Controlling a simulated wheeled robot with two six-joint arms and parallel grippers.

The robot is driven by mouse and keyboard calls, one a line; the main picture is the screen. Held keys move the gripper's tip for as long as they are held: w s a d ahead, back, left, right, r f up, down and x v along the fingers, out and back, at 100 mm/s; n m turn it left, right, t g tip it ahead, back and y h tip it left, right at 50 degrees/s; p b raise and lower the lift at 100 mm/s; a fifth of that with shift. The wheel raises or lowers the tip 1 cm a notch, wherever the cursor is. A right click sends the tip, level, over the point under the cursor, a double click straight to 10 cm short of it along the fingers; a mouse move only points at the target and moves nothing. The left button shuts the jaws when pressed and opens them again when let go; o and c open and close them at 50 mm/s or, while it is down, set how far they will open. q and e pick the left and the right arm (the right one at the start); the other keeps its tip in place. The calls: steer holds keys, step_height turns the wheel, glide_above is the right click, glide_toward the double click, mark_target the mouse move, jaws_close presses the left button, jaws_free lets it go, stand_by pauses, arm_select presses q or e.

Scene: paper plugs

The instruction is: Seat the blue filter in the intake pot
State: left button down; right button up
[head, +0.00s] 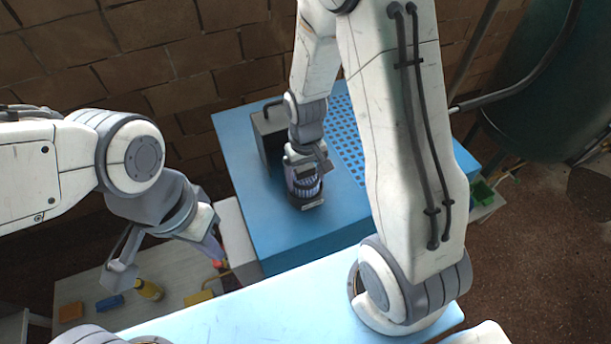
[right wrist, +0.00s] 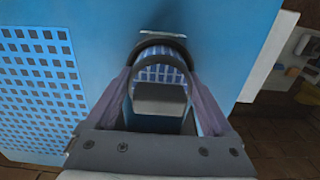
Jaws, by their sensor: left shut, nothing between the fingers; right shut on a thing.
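The blue filter (head: 307,188) shows as a pleated blue-and-white cylinder with dark bands, low over the blue table. In the right wrist view its pleats (right wrist: 158,73) show inside a dark curved rim. My right gripper (head: 302,172) is above it, shut on it, with a lilac finger on each side in the wrist view (right wrist: 165,100). I cannot tell which part is the intake pot, or whether the filter's lower end touches anything. My left gripper (head: 217,254) is shut and empty, pointing down at the left, beyond the blue table's edge.
The blue table (head: 240,160) has a perforated area (head: 345,135) at its right. A dark grey box with a handle (head: 268,135) stands close left of my right gripper. A lower bench holds a yellow bottle (head: 149,290) and blue and orange blocks (head: 110,303). A green bin (head: 483,193) is at right.

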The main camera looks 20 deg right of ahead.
mark_target(305, 168)
steer(key=shift+f, duration=0.3)
stand_by(0.6)
steer(key=shift+r, duration=0.2)
stand_by(0.4)
steer(key=o, duration=1.2)
steer(key=shift+c, duration=0.2)
steer(key=shift+r, duration=0.15)
steer(key=shift+r+p, duration=2.5)
steer(key=shift+r, duration=0.15)
